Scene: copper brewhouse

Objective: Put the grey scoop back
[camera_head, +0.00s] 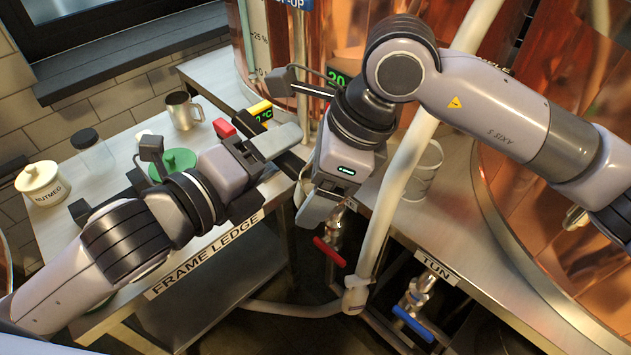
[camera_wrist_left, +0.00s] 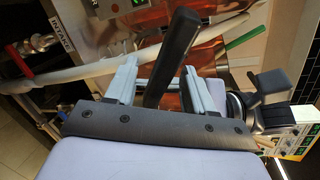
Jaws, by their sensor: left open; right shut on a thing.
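The grey scoop's dark handle (camera_head: 291,163) runs between my two grippers in the head view. What seems to be its grey bowl (camera_head: 303,188) is mostly hidden beside my right gripper (camera_head: 314,200), which is shut on the scoop. My left gripper (camera_head: 274,150) is open, up and left of the right one. In the left wrist view a black handle (camera_wrist_left: 174,58) stands between the open left fingers (camera_wrist_left: 160,78), with gaps visible on both sides. I cannot tell exactly where the right fingers hold the scoop.
The frame ledge (camera_head: 190,255) carries a nutmeg jar (camera_head: 42,184), a glass jar (camera_head: 92,150), a metal mug (camera_head: 183,110) and a green item (camera_head: 178,160). A pale hose (camera_head: 400,170) hangs close by my right gripper. Red (camera_head: 329,252) and blue (camera_head: 412,324) valve handles lie below.

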